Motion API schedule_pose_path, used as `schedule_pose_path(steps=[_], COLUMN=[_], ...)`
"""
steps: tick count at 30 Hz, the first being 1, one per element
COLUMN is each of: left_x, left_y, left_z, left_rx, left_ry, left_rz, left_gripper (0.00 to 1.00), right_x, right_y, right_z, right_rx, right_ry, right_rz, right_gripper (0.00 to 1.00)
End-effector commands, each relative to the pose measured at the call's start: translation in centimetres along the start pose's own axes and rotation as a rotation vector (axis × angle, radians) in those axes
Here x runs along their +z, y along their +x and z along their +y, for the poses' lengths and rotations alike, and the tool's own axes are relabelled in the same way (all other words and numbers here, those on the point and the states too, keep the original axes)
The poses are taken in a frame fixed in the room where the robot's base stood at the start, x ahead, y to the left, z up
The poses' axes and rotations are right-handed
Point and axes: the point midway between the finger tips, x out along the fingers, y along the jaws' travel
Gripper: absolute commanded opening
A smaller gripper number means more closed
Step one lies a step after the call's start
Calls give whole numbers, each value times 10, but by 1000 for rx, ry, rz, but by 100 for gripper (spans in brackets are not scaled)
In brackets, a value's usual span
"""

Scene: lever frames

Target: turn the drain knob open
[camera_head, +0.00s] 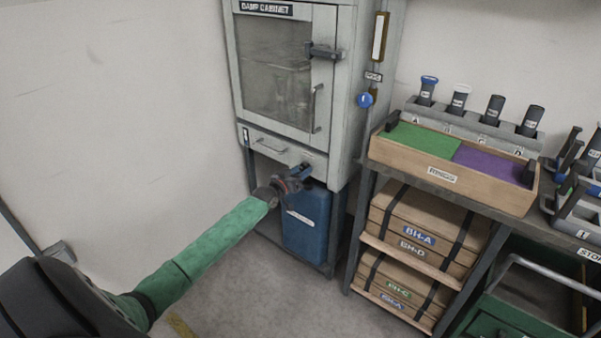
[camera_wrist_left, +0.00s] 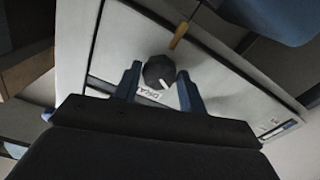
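The drain knob (camera_wrist_left: 158,71) is a dark round knob with a white pointer mark, on the pale front panel of the damp cabinet (camera_head: 340,95). A small white label (camera_wrist_left: 149,94) sits beside it. My left gripper (camera_wrist_left: 160,75) has its two blue fingers on either side of the knob, with narrow gaps showing. I cannot tell how deep the fingertips reach around it. In the head view the left gripper (camera_head: 297,178) is at the cabinet's lower front and largely hides the knob. My right gripper is not in view.
A brass-coloured spout (camera_wrist_left: 178,35) is close to the knob. A blue container (camera_head: 308,222) stands under the cabinet. A bench with a wooden tray (camera_head: 450,180) and a shelf of boxes (camera_head: 420,235) are to the right. The floor in front is clear.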

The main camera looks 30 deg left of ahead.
Motion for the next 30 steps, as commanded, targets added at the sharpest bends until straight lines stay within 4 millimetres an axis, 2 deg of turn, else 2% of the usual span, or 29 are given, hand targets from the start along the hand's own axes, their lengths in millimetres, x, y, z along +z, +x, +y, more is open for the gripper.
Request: schedule_pose_path(steps=[1,3,14,30], left_x=[0,0,1,1], left_y=[0,0,-4,-64], left_z=[0,0,0,0], left_rx=[0,0,0,0], left_ry=[0,0,1,0], left_rz=[0,0,-1,-1], left_gripper=[52,60,60,60], right_x=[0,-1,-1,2], right_y=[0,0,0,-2], right_z=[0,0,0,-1], right_rx=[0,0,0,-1], right_ry=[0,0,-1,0], right_rz=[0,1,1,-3], right_gripper=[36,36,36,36])
